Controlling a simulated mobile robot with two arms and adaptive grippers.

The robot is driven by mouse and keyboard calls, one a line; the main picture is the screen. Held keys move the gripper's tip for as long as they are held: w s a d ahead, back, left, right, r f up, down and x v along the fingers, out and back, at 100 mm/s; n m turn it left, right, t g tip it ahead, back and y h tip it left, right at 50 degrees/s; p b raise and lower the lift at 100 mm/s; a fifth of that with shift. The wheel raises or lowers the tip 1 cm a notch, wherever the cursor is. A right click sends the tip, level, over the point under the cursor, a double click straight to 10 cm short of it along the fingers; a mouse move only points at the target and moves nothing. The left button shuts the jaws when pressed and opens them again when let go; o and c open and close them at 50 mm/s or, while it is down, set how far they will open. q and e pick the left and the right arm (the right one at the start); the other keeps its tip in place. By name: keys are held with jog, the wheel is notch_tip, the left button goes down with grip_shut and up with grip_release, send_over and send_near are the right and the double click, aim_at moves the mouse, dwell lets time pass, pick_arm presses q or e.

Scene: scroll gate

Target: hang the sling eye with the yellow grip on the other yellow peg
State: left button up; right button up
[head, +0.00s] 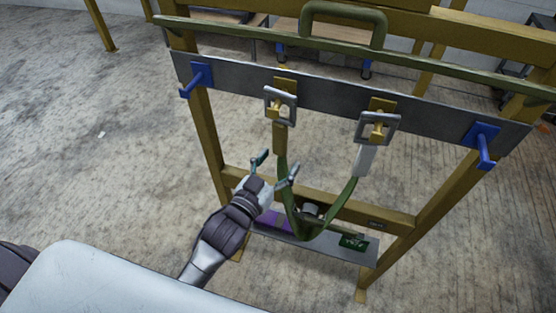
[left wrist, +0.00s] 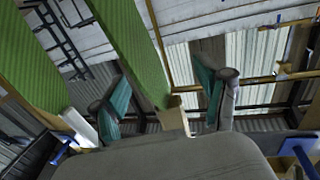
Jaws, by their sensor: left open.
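The sling eye with the yellow grip (head: 280,138) is a grey square ring (head: 280,103) around the left yellow peg. Its green strap hangs below the grip. The right yellow peg (head: 377,131) carries the other grey eye (head: 395,129), which has a white grip (head: 365,160). My left gripper (head: 276,167) is open and empty, low by the strap just below the yellow grip. In the left wrist view the yellow grip (left wrist: 172,118) shows between the open fingers (left wrist: 168,100), apart from both. My right gripper is out of view.
Blue pegs stick out at the grey board's left (head: 197,80) and right (head: 483,145) ends. A green rail with a raised handle (head: 345,12) runs above the board. The strap's loop (head: 305,230) hangs over a low shelf (head: 325,243).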

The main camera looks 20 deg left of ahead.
pick_arm(q)
notch_tip(320, 180, down, 4)
jog(key=shift+r+b, duration=0.15)
jog(key=shift+b, duration=0.9)
jog(key=s+p, duration=0.2)
jog(key=s, duration=0.9)
jog(key=shift+a+p, duration=0.2)
jog(key=shift+p, duration=0.2)
dwell(0.9)
